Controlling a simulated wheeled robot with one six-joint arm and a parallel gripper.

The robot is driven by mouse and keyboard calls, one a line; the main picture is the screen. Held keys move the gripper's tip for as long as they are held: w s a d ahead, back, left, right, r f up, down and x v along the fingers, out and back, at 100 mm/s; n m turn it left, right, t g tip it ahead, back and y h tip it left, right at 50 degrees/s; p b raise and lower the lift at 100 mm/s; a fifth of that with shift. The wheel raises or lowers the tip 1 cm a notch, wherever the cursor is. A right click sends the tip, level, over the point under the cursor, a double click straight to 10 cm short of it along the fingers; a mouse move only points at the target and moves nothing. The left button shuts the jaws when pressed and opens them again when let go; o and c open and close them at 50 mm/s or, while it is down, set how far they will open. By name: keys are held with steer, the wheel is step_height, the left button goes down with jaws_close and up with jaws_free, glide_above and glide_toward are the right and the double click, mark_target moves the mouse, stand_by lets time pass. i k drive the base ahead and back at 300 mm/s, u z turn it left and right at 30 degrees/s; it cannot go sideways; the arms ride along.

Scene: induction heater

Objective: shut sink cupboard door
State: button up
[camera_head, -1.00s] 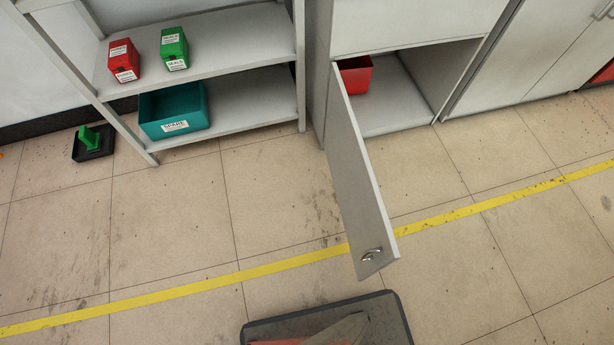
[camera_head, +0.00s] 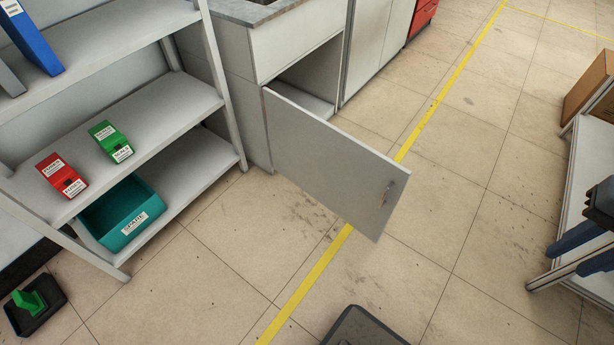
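The sink cupboard door (camera_head: 325,160) is a light grey panel, hinged at its left edge. It stands wide open, sticking out over the floor and across the yellow line. A small metal handle (camera_head: 387,193) sits near its free edge. The cupboard opening (camera_head: 312,75) shows behind the door, below a front panel and a grey worktop (camera_head: 250,8). The door hides most of the inside.
A shelf rack (camera_head: 150,120) with red and green boxes and a teal bin (camera_head: 122,215) stands left of the cupboard. A green item in a black tray (camera_head: 35,305) is on the floor. A white table (camera_head: 568,200) stands at right. Floor between is clear.

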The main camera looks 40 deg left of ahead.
mark_target(359, 184)
steer(key=u, duration=1.65)
steer(key=i, duration=1)
steer(key=z, duration=0.05)
steer(key=k, duration=1.15)
steer(key=z, duration=0.7)
steer(key=i, duration=0.85)
steer(key=u, duration=0.4)
